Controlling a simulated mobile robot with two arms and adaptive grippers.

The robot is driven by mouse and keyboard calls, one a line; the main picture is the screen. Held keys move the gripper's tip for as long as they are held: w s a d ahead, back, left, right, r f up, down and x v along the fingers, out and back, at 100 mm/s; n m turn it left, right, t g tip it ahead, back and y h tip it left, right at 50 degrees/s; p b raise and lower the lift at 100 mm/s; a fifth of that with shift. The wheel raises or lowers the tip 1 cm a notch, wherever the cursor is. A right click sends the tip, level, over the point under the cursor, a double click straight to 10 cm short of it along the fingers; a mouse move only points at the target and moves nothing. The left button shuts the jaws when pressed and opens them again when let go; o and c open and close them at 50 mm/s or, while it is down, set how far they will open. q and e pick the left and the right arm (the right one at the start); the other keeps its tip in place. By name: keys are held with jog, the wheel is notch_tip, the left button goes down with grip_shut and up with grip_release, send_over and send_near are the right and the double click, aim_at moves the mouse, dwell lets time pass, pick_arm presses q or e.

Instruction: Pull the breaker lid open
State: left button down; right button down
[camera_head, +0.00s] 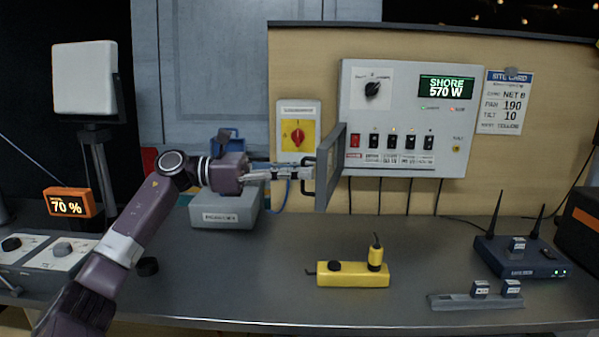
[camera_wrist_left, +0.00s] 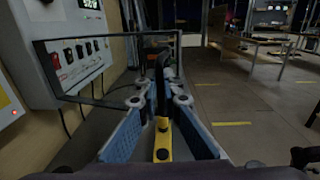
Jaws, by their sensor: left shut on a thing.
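The breaker panel (camera_head: 405,118) is a light grey box on the wall, with a row of breaker switches (camera_head: 392,141) in plain view. The breaker lid (camera_head: 330,168) is a dark-framed, see-through panel standing out from the box's left side, swung well away from the breakers. In the left wrist view its frame (camera_wrist_left: 48,72) crosses the left half. My left gripper (camera_head: 306,172) is shut on the lid's dark handle (camera_wrist_left: 162,82), with its blue-padded fingers (camera_wrist_left: 160,101) on either side. My right gripper is not in view.
A grey case (camera_head: 226,212) stands under my left forearm. A yellow device (camera_head: 352,279) lies on the bench, with a router (camera_head: 518,258) to the right. The bench's middle is mostly clear.

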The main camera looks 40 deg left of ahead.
pick_arm(q)
jog(key=shift+w+a+f, duration=0.15)
jog(key=shift+a+f, duration=0.4)
jog(key=c, duration=2.4)
grip_release()
jog(key=o, duration=0.3)
jog(key=shift+w+a+f, duration=0.1)
jog(key=shift+w+f, duration=0.15)
jog(key=shift+w, duration=0.05)
jog(key=shift+s+r, duration=0.1)
